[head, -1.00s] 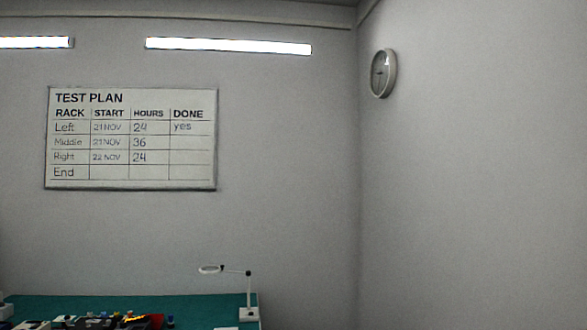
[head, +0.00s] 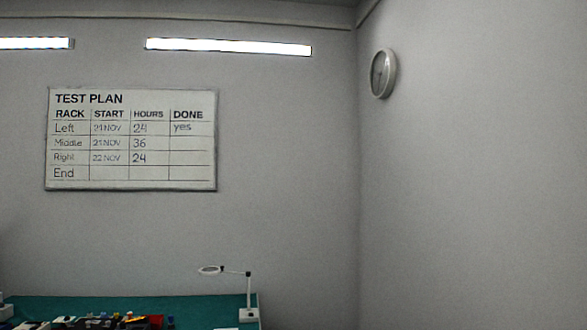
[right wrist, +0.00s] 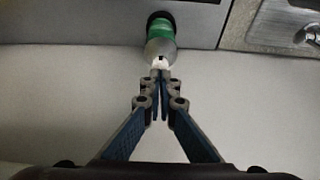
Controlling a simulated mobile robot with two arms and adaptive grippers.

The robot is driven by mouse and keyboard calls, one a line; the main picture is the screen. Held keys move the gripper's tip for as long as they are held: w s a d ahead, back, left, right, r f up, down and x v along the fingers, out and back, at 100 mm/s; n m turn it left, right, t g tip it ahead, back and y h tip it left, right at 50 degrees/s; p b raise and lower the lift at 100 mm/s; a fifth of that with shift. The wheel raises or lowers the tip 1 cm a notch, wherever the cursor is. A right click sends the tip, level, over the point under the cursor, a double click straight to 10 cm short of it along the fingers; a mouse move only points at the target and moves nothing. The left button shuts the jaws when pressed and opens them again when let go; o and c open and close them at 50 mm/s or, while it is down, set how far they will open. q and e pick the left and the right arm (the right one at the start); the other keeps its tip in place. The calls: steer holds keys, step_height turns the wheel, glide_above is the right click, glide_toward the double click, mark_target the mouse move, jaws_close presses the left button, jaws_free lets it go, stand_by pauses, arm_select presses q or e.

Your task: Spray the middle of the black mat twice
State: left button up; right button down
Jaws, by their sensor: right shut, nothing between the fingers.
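My right gripper (right wrist: 160,80) shows in the right wrist view with its fingers shut together and nothing held. Just past its fingertips is a small rounded object (right wrist: 161,30) with a green band, a black end and a greyish part nearest the fingers. I cannot tell for certain what it is or whether the fingertips touch it. The black mat is not recognisable in either view. My left gripper is not in view.
The head view faces the wall, with a test plan board (head: 130,180) and a clock (head: 384,74). A green-topped bench (head: 200,306) with small items and a lamp (head: 249,290) lies low at left. A grey panel (right wrist: 80,6) and metal fixture (right wrist: 275,25) top the wrist view.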

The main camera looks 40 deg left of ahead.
steer(key=shift+f, duration=0.25)
steer(key=shift+f+b, duration=0.3)
steer(key=shift+b, duration=0.05)
steer(key=shift+r, duration=0.15)
steer(key=shift+r+p, duration=0.4)
steer(key=shift+p, duration=0.1)
steer(key=shift+f, duration=0.2)
stand_by(0.6)
